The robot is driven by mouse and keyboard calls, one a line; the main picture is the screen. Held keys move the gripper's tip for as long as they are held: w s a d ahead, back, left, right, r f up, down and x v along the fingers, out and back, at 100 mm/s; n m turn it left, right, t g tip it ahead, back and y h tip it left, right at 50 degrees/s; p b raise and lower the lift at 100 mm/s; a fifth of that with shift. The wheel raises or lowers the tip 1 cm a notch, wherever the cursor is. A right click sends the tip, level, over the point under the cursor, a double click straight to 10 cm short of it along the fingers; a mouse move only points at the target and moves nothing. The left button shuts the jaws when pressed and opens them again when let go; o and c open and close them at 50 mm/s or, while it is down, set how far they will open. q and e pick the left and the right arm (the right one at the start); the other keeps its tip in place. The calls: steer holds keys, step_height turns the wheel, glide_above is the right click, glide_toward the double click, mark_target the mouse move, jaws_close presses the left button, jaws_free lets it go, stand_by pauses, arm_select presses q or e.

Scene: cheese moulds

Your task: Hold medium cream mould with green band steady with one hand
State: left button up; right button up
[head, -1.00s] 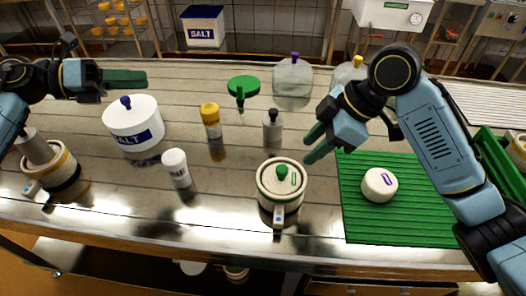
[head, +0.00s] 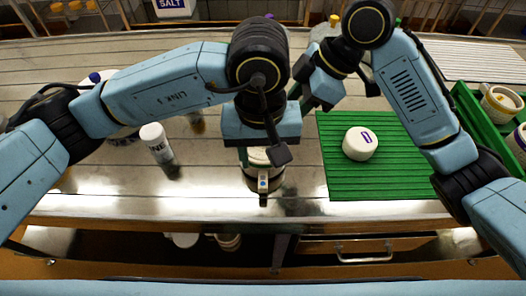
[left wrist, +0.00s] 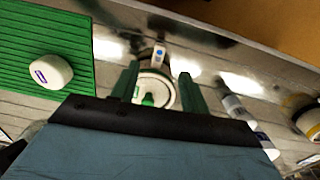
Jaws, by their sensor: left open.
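The cream mould with the green band (head: 250,171) stands on the steel table, mostly hidden under my left gripper in the head view. My left gripper (left wrist: 160,74) is open, with one green finger on each side of the mould. I cannot tell whether the fingers touch it. My right gripper (head: 308,98) is up and to the right of the mould, its fingers partly hidden.
A white cheese (head: 360,143) with a purple mark lies on a green ribbed mat (head: 400,178) to the right. A white bottle (head: 157,142) stands to the left. A green crate (head: 478,118) holding moulds is at the far right.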

mark_target(263, 187)
arm_select(q)
step_height(263, 187, down, 13)
steer(key=shift+f, duration=0.2)
stand_by(0.4)
